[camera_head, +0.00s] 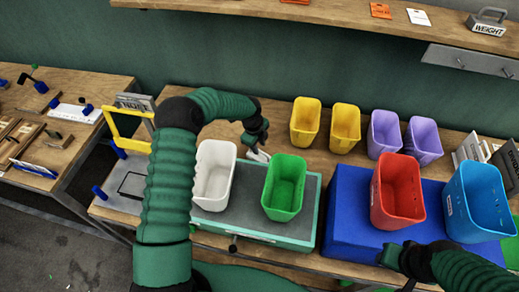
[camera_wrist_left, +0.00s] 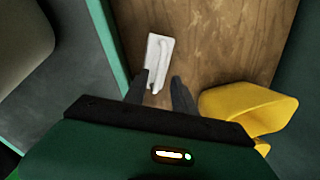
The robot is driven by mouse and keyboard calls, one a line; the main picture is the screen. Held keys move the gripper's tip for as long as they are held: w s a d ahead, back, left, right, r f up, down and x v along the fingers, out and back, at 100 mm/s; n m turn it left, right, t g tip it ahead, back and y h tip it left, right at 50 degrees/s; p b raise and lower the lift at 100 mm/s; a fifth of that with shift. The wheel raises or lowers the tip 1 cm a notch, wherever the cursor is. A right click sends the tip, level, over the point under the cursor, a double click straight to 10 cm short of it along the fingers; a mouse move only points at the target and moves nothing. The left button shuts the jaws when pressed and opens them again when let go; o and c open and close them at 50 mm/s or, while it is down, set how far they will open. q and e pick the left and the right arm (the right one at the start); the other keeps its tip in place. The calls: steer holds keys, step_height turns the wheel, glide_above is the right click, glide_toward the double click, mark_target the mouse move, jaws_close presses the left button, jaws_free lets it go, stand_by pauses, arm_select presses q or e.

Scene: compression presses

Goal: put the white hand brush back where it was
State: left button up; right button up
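The white hand brush (camera_wrist_left: 158,62) lies on bare wooden tabletop in the left wrist view, its handle side facing up. In the head view, part of the brush (camera_head: 258,156) shows behind the gap between the white and green bins. My left gripper (camera_wrist_left: 158,76) is above the brush's near end, with its two fingers apart and a gap between the handle and the right finger. In the head view, my left gripper (camera_head: 256,146) points down at the table. My right gripper (camera_head: 388,262) is low at the right, in front of the blue platform; its fingers are unclear.
A white bin (camera_head: 214,176) and a green bin (camera_head: 285,188) stand on a grey-topped green platform (camera_head: 245,222). Yellow bins (camera_head: 305,122) stand behind, and one (camera_wrist_left: 245,105) is close right of my left gripper. A red bin (camera_head: 397,190) stands on a blue platform (camera_head: 345,215).

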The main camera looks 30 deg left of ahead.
arm_select(q)
step_height(320, 180, up, 8)
steer(key=s, duration=0.1)
steer(key=shift+s+r+b, duration=0.25)
steer(key=shift+s+b, duration=0.1)
steer(key=shift+s, duration=0.05)
